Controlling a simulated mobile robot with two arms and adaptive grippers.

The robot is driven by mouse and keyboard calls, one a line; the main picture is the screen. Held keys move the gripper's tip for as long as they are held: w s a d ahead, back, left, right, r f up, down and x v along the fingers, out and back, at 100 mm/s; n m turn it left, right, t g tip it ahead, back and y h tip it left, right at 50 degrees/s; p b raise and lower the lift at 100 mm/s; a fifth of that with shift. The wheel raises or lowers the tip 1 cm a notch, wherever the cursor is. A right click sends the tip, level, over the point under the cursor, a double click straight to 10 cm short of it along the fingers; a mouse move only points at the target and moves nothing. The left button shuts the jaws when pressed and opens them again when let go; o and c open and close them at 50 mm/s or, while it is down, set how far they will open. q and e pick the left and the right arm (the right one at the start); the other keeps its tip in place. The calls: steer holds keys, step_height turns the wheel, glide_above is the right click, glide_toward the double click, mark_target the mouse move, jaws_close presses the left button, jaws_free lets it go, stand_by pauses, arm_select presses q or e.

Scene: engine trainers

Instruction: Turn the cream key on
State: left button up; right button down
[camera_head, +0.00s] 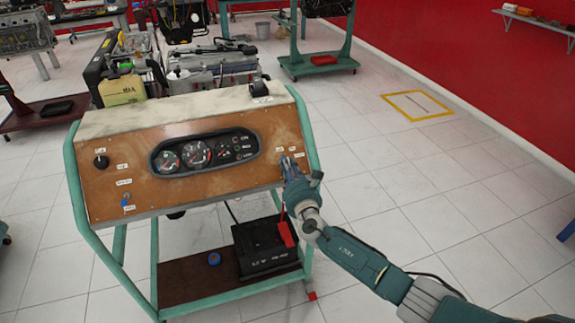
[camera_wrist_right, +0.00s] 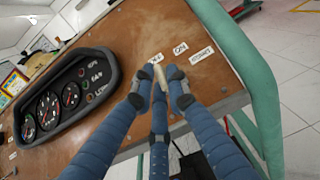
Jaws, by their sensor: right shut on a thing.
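The cream key (camera_wrist_right: 158,68) sits in the wooden control panel, between labels, and shows in the right wrist view between my fingertips. My right gripper (camera_wrist_right: 158,82) is shut on it, with blue fingers on both sides and one below. In the head view my right gripper (camera_head: 290,168) reaches the right side of the panel (camera_head: 225,185) and hides the key. Small labels, one reading "ON", stand beside the key in the wrist view. My left gripper is in neither view.
A gauge cluster (camera_head: 203,152) is left of the key. A black knob (camera_head: 101,162) is at the panel's far left. A green tube frame (camera_head: 306,130) borders the panel closely on the right. A black battery (camera_head: 262,247) stands below. Floor to the right is clear.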

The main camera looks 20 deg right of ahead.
steer(key=m+h, duration=0.2)
steer(key=m, duration=0.1)
steer(key=m+g+h, duration=0.1)
steer(key=m, duration=0.1)
steer(key=shift+a+h, duration=0.25)
steer(key=shift+h, duration=0.15)
steer(key=shift+w+m+g+h+b, duration=0.15)
steer(key=shift+m+g+h, duration=0.35)
steer(key=shift+m, duration=0.55)
steer(key=shift+m+g+h+b, duration=0.3)
steer(key=shift+m+h, duration=0.4)
steer(key=shift+m, duration=0.35)
steer(key=shift+r, duration=0.1)
steer(key=c, duration=1.7)
jaws_free()
steer(key=v, duration=1.2)
